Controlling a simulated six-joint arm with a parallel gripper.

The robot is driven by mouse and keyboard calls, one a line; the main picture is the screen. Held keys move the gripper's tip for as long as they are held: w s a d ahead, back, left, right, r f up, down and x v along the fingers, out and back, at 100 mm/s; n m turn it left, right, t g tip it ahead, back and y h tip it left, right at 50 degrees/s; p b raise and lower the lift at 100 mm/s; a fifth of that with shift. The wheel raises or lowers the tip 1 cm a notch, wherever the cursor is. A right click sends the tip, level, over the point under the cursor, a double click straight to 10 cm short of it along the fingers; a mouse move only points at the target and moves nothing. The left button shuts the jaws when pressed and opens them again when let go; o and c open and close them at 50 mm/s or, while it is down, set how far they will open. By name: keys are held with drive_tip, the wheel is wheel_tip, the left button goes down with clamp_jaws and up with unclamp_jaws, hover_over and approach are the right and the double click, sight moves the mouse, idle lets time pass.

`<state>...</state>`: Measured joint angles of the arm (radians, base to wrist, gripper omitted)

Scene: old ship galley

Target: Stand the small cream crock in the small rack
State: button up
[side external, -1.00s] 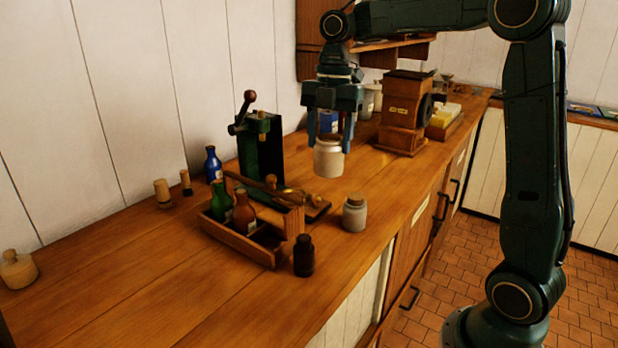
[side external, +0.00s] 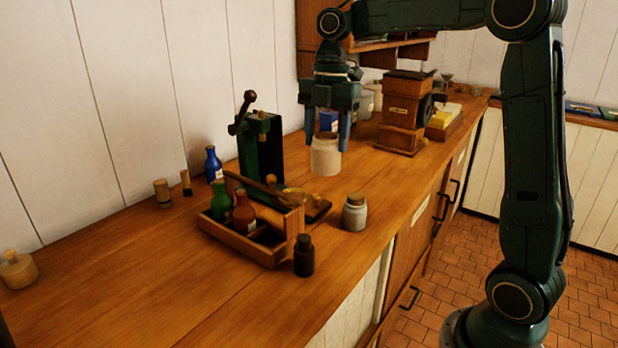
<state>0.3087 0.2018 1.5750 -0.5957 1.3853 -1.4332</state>
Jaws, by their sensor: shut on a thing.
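My gripper (side external: 328,138) is shut on a small cream crock (side external: 325,158), holding it upright above the counter, behind and to the right of the rack. The crock's upper sides are between the two fingers. The small rack (side external: 238,246) is a low wooden tray on the counter. A green bottle (side external: 221,205) and a brown bottle (side external: 244,213) stand in its left part. Its front right part looks empty, though the front wall hides its floor.
A grey corked jar (side external: 354,213) and a dark bottle (side external: 304,257) stand right of the rack. A green lever device (side external: 262,150) and a blue bottle (side external: 213,164) stand behind it. A wooden grinder (side external: 404,115) is farther back.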

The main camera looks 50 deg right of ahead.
drive_tip(key=shift+w+a+m, duration=0.4)
drive_tip(key=shift+w+m, duration=0.15)
drive_tip(key=shift+m, duration=0.05)
drive_tip(key=w+a+r+m+t, duration=0.1)
drive_tip(key=w+a+m, duration=0.6)
drive_tip(key=m, duration=0.4)
drive_tip(key=shift+w+a+h, duration=0.3)
drive_tip(key=shift+w+a, duration=0.05)
drive_tip(key=shift+a, duration=0.1)
drive_tip(key=shift+f, duration=0.1)
wheel_tip(320, 180, down, 16)
drive_tip(key=shift+r, duration=0.25)
drive_tip(key=shift+f, duration=0.1)
drive_tip(key=shift+f, duration=2.05)
